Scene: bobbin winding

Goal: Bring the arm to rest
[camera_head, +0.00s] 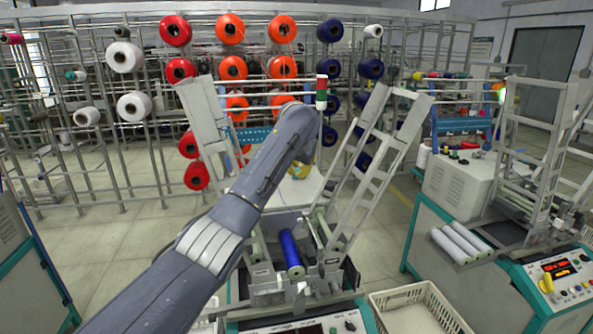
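My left arm comes in from the lower left and reaches up over the winding machine (335,262) in the middle. Its wrist end is bent near the red, white and green signal lamp. My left gripper (303,163) is mostly hidden behind the wrist, so its fingers cannot be made out. A small yellow and blue patch shows beside it. A blue bobbin (290,252) lies in the machine's front, below the arm and apart from it. My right arm and gripper are not in view.
A rack with white, red, orange and dark blue spools (230,67) stands behind. A second machine (470,195) with grey rollers is at the right. An empty white crate (415,310) is at the bottom. Open floor (110,240) lies left of the arm.

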